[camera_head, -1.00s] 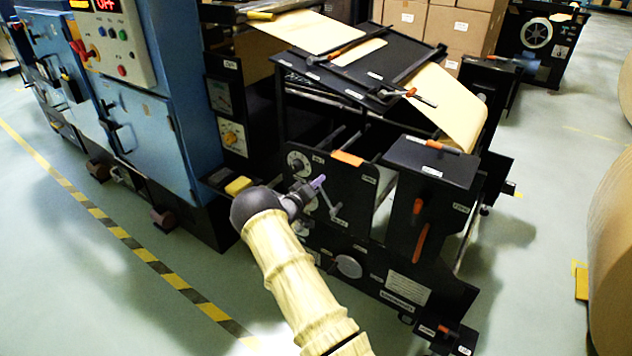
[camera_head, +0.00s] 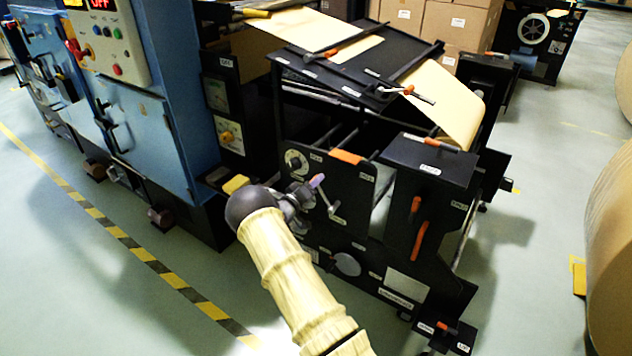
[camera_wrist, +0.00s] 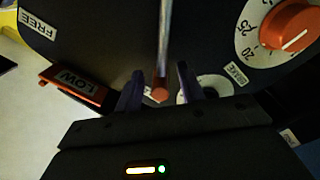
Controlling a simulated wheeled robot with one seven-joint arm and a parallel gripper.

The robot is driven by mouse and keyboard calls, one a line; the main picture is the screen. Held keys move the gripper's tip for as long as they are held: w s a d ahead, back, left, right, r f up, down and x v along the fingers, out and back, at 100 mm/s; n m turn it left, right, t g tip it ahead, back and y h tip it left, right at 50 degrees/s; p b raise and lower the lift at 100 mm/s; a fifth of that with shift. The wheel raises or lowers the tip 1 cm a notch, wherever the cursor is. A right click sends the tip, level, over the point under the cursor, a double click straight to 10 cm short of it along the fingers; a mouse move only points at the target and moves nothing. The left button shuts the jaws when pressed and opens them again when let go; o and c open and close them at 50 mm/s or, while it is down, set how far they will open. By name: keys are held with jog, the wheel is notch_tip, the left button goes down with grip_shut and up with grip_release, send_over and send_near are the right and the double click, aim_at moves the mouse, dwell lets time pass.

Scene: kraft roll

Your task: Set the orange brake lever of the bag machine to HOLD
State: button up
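The brake lever shows in the wrist view as a thin metal rod with an orange end (camera_wrist: 160,88). Its rod (camera_head: 328,200) also shows in the head view, slanting down right from my gripper on the black side plate. My gripper (camera_wrist: 160,86) is open. Its two dark purple fingers stand on either side of the orange end, with a visible gap on each side. In the head view my gripper (camera_head: 308,190) is at the plate, and its fingers partly hide the lever's end. A BRAKE label (camera_wrist: 235,76) and a FREE label (camera_wrist: 39,24) show; I cannot read a HOLD mark.
An orange dial (camera_wrist: 288,25) is close on the right in the wrist view. An orange LOW tab (camera_wrist: 73,82) is at the left. The bag machine's blue cabinet (camera_head: 150,140) stands left of my arm. Open floor (camera_head: 60,280) lies at the front left.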

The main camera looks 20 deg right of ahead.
jog(key=p+v, duration=0.1)
jog(key=v, duration=1.5)
jog(key=shift+a, duration=0.25)
jog(key=s+a+r+y, duration=0.5)
jog(key=r+y, duration=0.4)
jog(key=y, duration=0.3)
jog(key=s+a+r+n+g+y, duration=0.1)
jog(key=s+r+g+y, duration=0.15)
jog(key=s, duration=1.05)
jog(key=s+r+g+y, duration=0.15)
jog(key=s+g, duration=0.25)
jog(key=s, duration=0.8)
jog(key=w+p+v, duration=0.2)
jog(key=p+v, duration=0.9)
jog(key=p, duration=0.1)
jog(key=w+a+r+p+v, duration=0.1)
jog(key=w+p+v, duration=0.2)
jog(key=p+v, duration=0.8)
jog(key=shift+a+r+h+p, duration=0.2)
jog(key=shift+r+h+p, duration=0.1)
jog(key=shift+r+p, duration=0.2)
